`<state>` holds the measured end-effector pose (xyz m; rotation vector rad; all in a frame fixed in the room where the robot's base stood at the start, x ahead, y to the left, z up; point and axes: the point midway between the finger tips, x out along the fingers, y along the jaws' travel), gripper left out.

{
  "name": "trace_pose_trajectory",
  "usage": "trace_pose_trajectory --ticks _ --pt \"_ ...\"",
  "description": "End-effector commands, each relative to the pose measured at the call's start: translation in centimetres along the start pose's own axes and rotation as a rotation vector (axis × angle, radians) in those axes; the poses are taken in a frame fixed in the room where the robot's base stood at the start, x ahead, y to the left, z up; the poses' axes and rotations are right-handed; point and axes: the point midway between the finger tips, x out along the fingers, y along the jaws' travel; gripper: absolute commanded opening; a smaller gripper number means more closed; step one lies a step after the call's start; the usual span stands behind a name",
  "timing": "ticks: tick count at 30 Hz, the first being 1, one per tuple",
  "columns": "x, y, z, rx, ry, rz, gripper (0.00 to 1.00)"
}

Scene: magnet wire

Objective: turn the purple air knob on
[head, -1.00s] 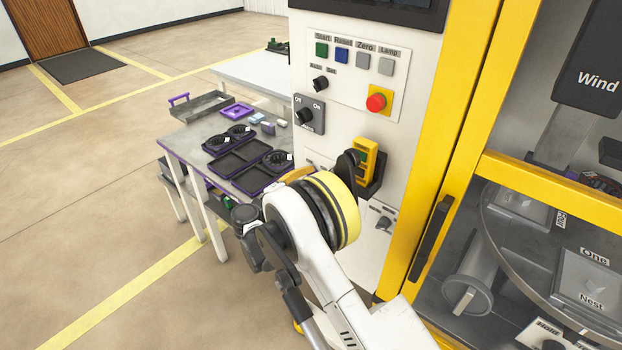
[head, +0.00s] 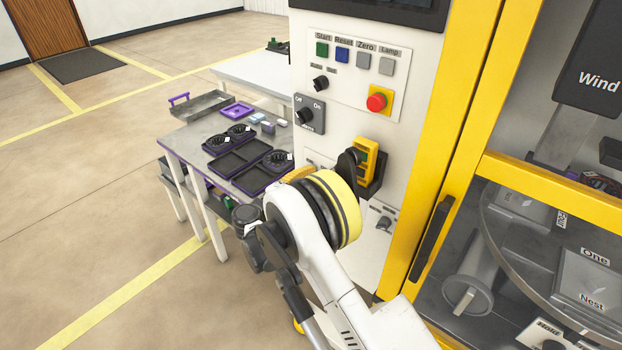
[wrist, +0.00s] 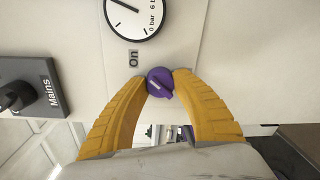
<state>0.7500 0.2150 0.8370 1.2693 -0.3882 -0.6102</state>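The purple air knob (wrist: 160,82) is in the middle of the wrist view, on a pale panel. A sideways "On" label (wrist: 133,58) is up and left of the knob. My gripper (wrist: 160,80) has its two yellow fingers on either side of the knob, with the tips seemingly touching it. In the head view the knob is hidden behind my arm, and only a small yellow part of my gripper (head: 298,174) shows.
A pressure gauge (wrist: 140,15) is above the knob in the wrist view. The Mains switch (wrist: 25,88) is to the left; it also shows in the head view (head: 309,114). A red button (head: 376,102) and a table with dark trays (head: 185,137) are near my arm.

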Motion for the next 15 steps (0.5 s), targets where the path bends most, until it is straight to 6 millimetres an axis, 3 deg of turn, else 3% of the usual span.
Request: trace_pose_trajectory --ticks 1,2,3,11,15 --pt "0.1 0.1 0.1 0.000 -0.002 0.001 0.46" --pt "0.1 0.1 0.1 0.000 -0.002 0.001 0.55" --pt "0.1 0.1 0.1 0.000 -0.002 0.001 0.56" --pt "0.0 0.0 0.0 -0.001 -0.001 0.000 0.56" --pt "-1.2 0.0 0.0 -0.001 0.000 0.000 0.56"
